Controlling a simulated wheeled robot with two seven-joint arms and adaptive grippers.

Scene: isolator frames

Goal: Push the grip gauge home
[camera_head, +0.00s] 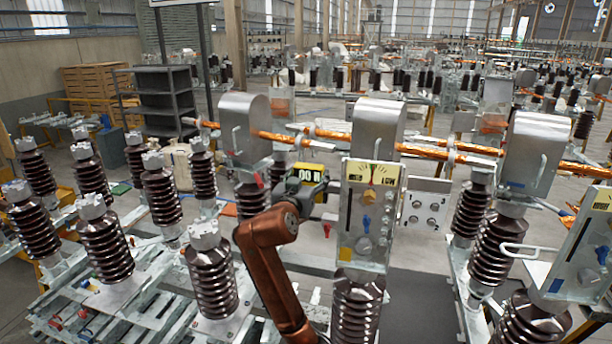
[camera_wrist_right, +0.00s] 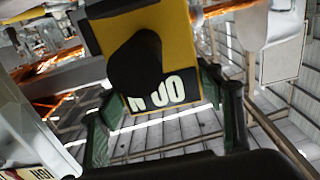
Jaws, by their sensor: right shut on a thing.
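The grip gauge (camera_head: 306,172) is a small yellow and black box with a "00 N" readout, just left of the grey control panel (camera_head: 362,215) in the head view. The panel carries a yellow dial plate (camera_head: 372,174) with a red pointer. Whether gauge and panel touch cannot be told. My left gripper is not in view.
Brown ribbed insulators (camera_head: 105,240) stand in rows at the left. Grey metal housings (camera_head: 378,128) and copper bars (camera_head: 325,134) run behind the gauge. A second panel (camera_head: 578,245) with a handle is at the right. Some floor (camera_head: 425,260) is clear right of the panel.

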